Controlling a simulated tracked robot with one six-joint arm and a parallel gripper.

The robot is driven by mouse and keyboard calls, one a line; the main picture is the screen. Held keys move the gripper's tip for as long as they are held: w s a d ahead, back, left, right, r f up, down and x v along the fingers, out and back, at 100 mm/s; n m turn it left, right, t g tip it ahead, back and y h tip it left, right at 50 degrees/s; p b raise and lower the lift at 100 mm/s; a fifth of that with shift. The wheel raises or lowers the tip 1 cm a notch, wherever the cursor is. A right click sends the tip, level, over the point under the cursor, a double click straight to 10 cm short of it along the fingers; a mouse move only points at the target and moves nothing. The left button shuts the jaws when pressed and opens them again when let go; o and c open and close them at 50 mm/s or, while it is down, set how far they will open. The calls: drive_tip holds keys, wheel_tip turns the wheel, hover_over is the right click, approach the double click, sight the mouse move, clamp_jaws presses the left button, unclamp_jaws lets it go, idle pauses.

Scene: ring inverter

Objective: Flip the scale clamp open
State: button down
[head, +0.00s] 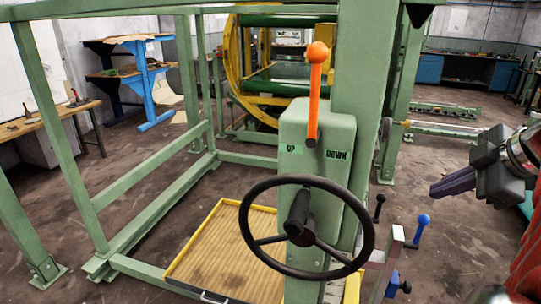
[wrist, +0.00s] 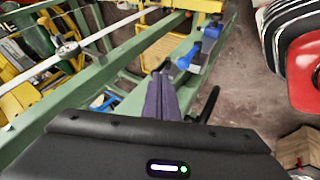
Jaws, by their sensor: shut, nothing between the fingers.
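My gripper (head: 436,191) is at the right of the head view, with its dark fingers together and pointing left. It also shows in the wrist view (wrist: 160,76), fingers closed and empty. A blue ball-ended lever (head: 422,221) stands below the fingers in the head view, apart from them. A small blue clamp-like part with a black knob (head: 393,284) sits lower on the machine's side. Blue parts (wrist: 211,29) show just beyond the fingertips in the wrist view. I cannot tell for sure which blue part is the scale clamp.
A black handwheel (head: 253,240) and an orange-knobbed lever (head: 313,95) stand on the green machine post. A black-knobbed lever (head: 379,206) is beside them. A wooden tray (head: 174,274) lies left. A red and black object (wrist: 300,50) is right in the wrist view.

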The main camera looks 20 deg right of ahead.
drive_tip(key=shift+n+y, duration=0.6)
drive_tip(key=shift+y, duration=0.3)
drive_tip(key=a+f, duration=0.1)
drive_tip(key=s+a+f, duration=0.1)
drive_tip(key=a, duration=0.1)
drive_tip(key=shift+s+a+f, duration=0.1)
drive_tip(key=shift+s+a, duration=0.05)
drive_tip(key=shift+a, duration=0.05)
drive_tip(key=w+f, duration=0.7)
drive_tip(key=w, duration=0.2)
drive_tip(key=shift+w, duration=0.4)
drive_tip(key=shift+w, duration=0.1)
